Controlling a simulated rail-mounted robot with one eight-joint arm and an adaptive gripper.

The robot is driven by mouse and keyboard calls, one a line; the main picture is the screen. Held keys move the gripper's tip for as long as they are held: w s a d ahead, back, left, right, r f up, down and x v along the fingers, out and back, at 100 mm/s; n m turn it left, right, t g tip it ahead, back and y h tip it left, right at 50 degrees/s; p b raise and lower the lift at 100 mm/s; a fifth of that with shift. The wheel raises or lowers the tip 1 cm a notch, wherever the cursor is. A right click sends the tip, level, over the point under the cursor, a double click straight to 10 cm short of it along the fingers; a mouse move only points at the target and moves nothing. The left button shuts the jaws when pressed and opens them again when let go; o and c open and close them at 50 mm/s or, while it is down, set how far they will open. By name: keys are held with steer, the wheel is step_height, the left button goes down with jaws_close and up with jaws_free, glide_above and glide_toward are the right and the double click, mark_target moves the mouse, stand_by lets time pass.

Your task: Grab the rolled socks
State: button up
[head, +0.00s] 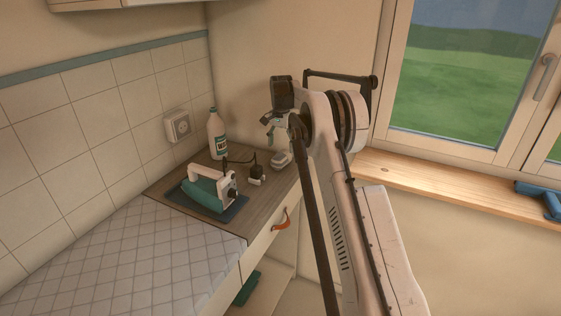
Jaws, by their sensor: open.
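I cannot pick out any rolled socks in the head view. A drawer front (262,243) with an orange leather pull (282,222) is below the counter, and it looks shut; its inside is hidden. My gripper (270,131) is open, small in the picture, and raised above the far right end of the counter. I see nothing held in it. My arm hides part of the area right of the counter.
A teal and white iron (207,188) rests on a dark mat on the wooden counter (166,186). A white bottle (217,134) and a small pale object (281,160) stand behind. A quilted pad (110,255) covers the front. A window sill (450,193) runs right.

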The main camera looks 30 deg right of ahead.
mark_target(280, 155)
steer(key=shift+w+a+f+p, duration=0.1)
steer(key=shift+f+p, duration=0.1)
steer(key=shift+f, duration=1.55)
steer(key=shift+a+f+p, duration=0.1)
steer(key=shift+f+p, duration=0.05)
steer(key=shift+f, duration=1.6)
steer(key=c, duration=1.2)
steer(key=shift+c, duration=0.2)
steer(key=shift+r, duration=0.1)
